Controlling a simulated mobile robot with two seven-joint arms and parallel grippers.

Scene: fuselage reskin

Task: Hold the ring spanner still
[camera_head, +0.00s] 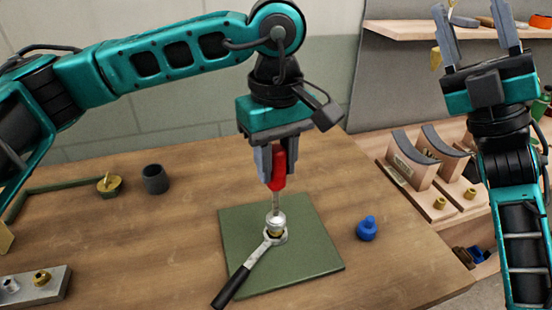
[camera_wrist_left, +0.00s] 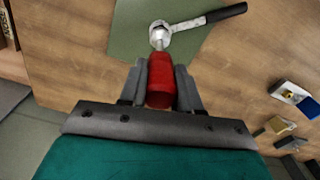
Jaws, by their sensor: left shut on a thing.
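The ring spanner (camera_head: 247,268) has a dark handle and a metal ring end. It lies on the green mat (camera_head: 308,262), its ring end around or against a small metal fitting (camera_head: 275,222), its handle pointing to the front left. My left gripper (camera_head: 277,176) is shut on the red handle of a screwdriver-like tool (camera_head: 279,165), held upright with its shaft down to the fitting. The left wrist view shows the red handle (camera_wrist_left: 160,82) between the fingers and the spanner (camera_wrist_left: 205,20) beyond. My right gripper (camera_head: 468,8) is raised at the right, open and empty, apart from the spanner.
A blue knob-like piece (camera_head: 367,229) stands right of the mat. A dark cup (camera_head: 155,179) and a brass piece (camera_head: 109,185) stand at the back left. A metal block (camera_head: 35,285) with fittings is at the front left. Wooden racks (camera_head: 415,170) stand at the right.

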